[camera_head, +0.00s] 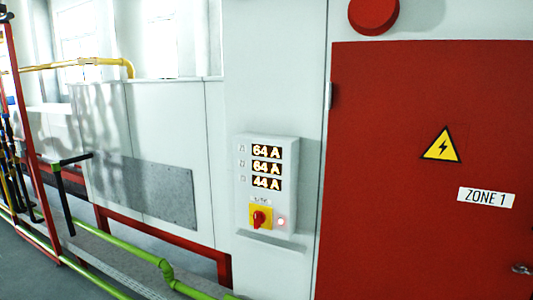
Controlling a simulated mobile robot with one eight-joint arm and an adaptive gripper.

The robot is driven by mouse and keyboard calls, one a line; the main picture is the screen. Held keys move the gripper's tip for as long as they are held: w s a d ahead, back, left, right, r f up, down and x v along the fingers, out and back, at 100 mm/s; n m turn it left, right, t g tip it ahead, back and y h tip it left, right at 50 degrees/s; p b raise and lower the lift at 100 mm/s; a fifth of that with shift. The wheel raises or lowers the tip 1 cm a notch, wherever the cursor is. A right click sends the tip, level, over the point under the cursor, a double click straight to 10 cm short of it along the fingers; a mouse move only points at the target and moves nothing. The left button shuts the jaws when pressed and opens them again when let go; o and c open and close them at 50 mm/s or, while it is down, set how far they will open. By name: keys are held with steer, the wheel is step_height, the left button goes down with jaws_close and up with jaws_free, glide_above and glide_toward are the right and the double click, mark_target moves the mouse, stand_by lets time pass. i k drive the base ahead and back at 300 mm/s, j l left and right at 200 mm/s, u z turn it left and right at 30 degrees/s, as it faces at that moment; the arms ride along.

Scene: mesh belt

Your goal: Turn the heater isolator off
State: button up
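The heater isolator is a red rotary switch (259,219) on a yellow square plate. It sits low on a light grey wall box (289,172). Its red handle stands about upright; the small markings around it are too small to read. Above it, lit displays (267,168) read 64 A, 64 A and 44 A. A small light (281,221) glows to the right of the switch. My gripper is not in view.
A red door (410,225) with a yellow warning triangle (442,146) and a ZONE 1 label (486,197) is right of the box. A small ledge (268,240) is under the box. Green pipes (125,245) and a red frame (165,235) run along the lower left.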

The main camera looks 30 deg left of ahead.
mark_target(259, 218)
steer(key=u, duration=1.25)
